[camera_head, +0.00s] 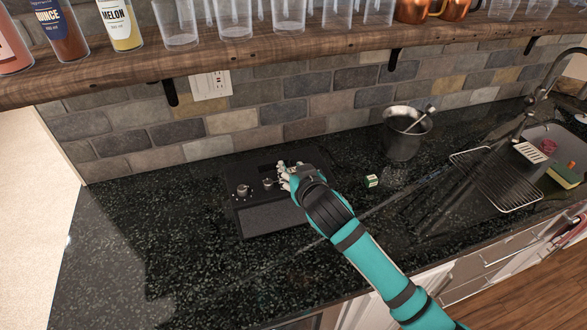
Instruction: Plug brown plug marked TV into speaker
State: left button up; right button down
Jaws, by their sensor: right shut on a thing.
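The black speaker (275,219) lies on the dark countertop below the brick wall, with silver knobs (243,191) on its top. My right gripper (284,177) reaches in from the lower right and is over the speaker's back right part. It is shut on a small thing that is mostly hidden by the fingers. I cannot tell its colour or any marking on it. No brown plug marked TV can be made out. My left gripper is not in view.
A wall outlet plate (210,85) is on the brick wall. A small green and white box (371,181) and a metal bucket (405,137) stand right of the speaker. A wire rack (496,178) is by the sink. The left counter (130,235) is clear. A shelf (290,45) with glasses hangs above.

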jog(key=c, duration=0.9)
grip_release()
jog(key=shift+s, duration=0.1)
jog(key=v, duration=1.2)
jog(key=shift+f, duration=0.15)
